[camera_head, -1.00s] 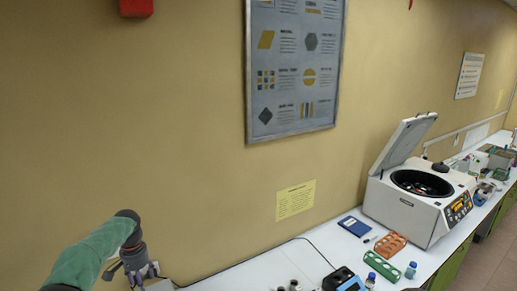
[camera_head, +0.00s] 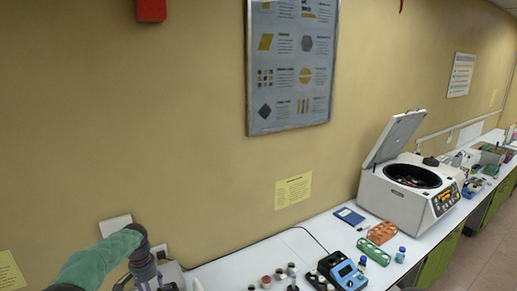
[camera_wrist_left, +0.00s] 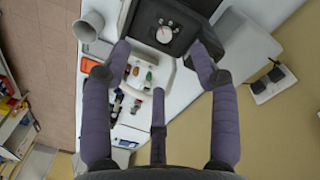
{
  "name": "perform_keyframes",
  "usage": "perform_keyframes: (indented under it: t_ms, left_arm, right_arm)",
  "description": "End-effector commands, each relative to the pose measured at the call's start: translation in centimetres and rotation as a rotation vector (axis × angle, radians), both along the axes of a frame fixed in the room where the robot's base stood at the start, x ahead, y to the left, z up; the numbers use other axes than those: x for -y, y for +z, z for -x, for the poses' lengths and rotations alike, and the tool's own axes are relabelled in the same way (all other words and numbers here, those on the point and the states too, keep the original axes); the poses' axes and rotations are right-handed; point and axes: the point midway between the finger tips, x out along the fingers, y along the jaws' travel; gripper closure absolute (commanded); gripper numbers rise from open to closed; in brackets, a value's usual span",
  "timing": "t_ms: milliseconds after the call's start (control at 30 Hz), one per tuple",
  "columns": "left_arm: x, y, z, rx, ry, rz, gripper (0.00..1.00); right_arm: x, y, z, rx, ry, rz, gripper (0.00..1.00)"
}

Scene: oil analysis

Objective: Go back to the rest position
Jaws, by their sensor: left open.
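My left gripper (camera_wrist_left: 160,95) is open in the left wrist view, its purple fingers spread apart with nothing between them. It hangs above a bench that carries a dark device with a round metal plate (camera_wrist_left: 166,34) and several small bottles (camera_wrist_left: 138,78). In the head view my left arm comes in at the lower left in a green sleeve, and the gripper (camera_head: 150,280) is partly cut off by the bottom edge. My right gripper is not in view.
A white centrifuge (camera_head: 410,190) with a raised lid stands on the white bench (camera_head: 300,245). A wall (camera_head: 190,120) lies behind the bench.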

Motion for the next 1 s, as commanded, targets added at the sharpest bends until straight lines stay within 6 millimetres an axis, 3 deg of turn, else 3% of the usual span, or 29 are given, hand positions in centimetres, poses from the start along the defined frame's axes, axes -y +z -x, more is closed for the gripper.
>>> perform_keyframes:
  t_ms: [267,467,600,700,833,1000]
  left_arm:
    - [3.9,-7.1,1.6,0.0,-0.002,0.065,0.4]
    - [9.0,-14.9,5.4,-0.004,0.021,0.147,0.4]
    - [13.5,-20.7,10.4,-0.01,0.072,0.214,0.4]
    - [16.5,-23.8,14.6,-0.018,0.119,0.254,0.4]
    - [19.7,-26.6,20.5,-0.032,0.188,0.289,0.4]
    - [22.4,-28.1,27.0,-0.046,0.267,0.307,0.4]
  right_arm:
    - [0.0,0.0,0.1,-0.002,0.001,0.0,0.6]
    - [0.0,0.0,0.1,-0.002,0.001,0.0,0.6]
    - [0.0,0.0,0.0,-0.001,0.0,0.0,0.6]
    - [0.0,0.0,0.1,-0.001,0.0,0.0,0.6]
    - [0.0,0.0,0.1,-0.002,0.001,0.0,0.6]
    - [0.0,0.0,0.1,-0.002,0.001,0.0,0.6]
